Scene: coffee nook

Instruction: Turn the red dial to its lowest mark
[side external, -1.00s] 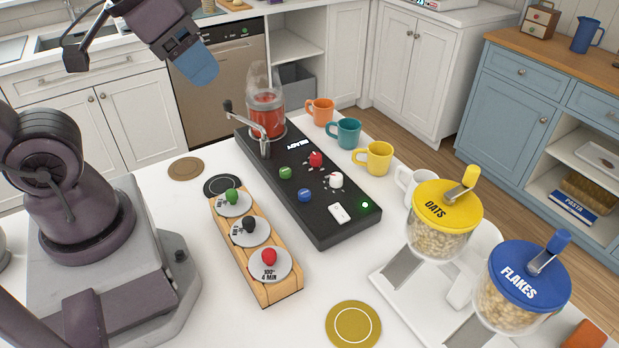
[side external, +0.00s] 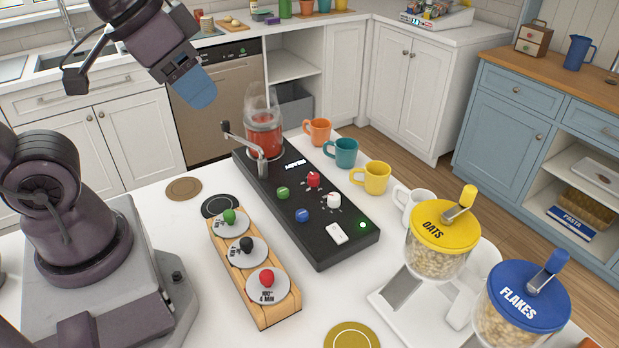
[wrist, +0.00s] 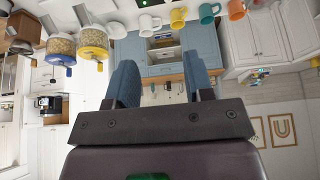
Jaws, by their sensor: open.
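A red knob (side external: 313,180) stands on the long black panel (side external: 320,252), with small pale marks around its foot. Its pointer direction is too small to read surely. A second red knob (side external: 267,278) sits on a round grey plate on the wooden stand (side external: 276,318), with "100° 4 MIN" printed beside it. My gripper (side external: 197,90) is high at the upper left in the side view, well away from both red knobs and touching nothing. In the wrist view its two blue fingers (wrist: 160,85) are apart with nothing between them. Neither red knob shows clearly there.
The panel also carries green (side external: 283,193), blue (side external: 302,215) and white (side external: 333,199) knobs, a white switch, a lit green light and a cranked clear jar (side external: 264,135). Several mugs (side external: 371,177) line its right side. OATS (side external: 445,235) and FLAKES (side external: 525,295) dispensers stand front right.

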